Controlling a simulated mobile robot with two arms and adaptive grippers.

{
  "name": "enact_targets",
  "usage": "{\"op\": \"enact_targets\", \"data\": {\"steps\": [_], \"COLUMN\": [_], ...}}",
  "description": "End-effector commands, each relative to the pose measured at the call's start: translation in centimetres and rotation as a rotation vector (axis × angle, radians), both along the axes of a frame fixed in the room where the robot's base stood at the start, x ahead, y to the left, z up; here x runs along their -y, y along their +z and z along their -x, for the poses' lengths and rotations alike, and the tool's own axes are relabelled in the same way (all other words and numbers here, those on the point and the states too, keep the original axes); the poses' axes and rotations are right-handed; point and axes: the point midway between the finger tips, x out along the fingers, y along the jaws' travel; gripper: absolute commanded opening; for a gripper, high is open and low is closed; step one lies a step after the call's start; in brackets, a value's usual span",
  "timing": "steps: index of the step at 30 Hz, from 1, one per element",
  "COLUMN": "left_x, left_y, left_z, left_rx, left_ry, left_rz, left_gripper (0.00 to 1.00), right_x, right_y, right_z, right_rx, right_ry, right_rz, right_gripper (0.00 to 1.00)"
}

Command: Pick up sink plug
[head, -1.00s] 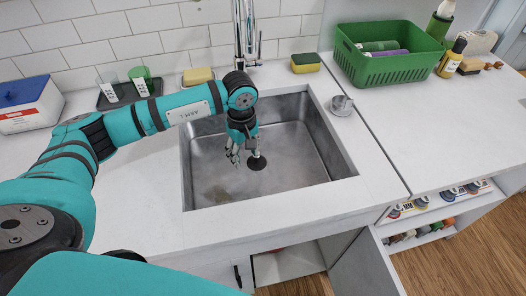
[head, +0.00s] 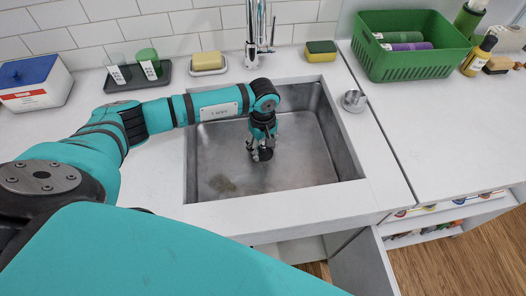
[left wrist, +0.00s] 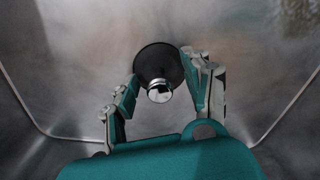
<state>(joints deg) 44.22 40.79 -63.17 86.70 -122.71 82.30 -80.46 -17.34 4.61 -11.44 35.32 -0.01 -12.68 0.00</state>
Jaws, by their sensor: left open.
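The sink plug (left wrist: 158,66) is a black disc with a shiny metal knob, on the floor of the steel sink (head: 310,160). In the left wrist view it lies between and just beyond the fingertips of my left gripper (left wrist: 160,88). That gripper is open, with a finger on each side of the knob and no clear contact. In the head view my left gripper (head: 262,152) points down into the sink and hides most of the plug. My right gripper is not in view.
The faucet (head: 257,35) stands behind the sink. A soap dish (head: 208,69), a sponge (head: 321,51) and a small metal cup (head: 354,100) sit around the rim. A green basket (head: 412,50) stands to the right. The front counter strip is clear.

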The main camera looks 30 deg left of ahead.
Motion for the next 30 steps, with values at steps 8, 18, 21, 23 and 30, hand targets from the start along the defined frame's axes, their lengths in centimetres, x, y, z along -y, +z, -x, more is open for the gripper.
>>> {"op": "enact_targets", "data": {"steps": [8,18,21,23,30], "left_x": [0.0,0.0,0.0,0.0,0.0], "left_y": [0.0,0.0,0.0,0.1,0.2], "left_z": [0.0,0.0,0.0,0.0,-0.1], "left_rx": [0.0,0.0,0.0,0.001,0.001], "left_ry": [0.0,0.0,0.0,0.0,0.0], "left_rz": [0.0,0.0,0.0,0.001,0.0], "left_gripper": [0.33,0.0,0.0,0.0,0.0], "right_x": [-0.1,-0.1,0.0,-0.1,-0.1], "right_y": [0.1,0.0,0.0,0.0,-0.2], "right_z": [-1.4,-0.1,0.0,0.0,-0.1], "right_rx": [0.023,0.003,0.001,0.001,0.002], "right_ry": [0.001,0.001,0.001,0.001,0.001], "right_rz": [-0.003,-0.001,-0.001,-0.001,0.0], "right_gripper": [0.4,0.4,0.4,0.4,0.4]}}
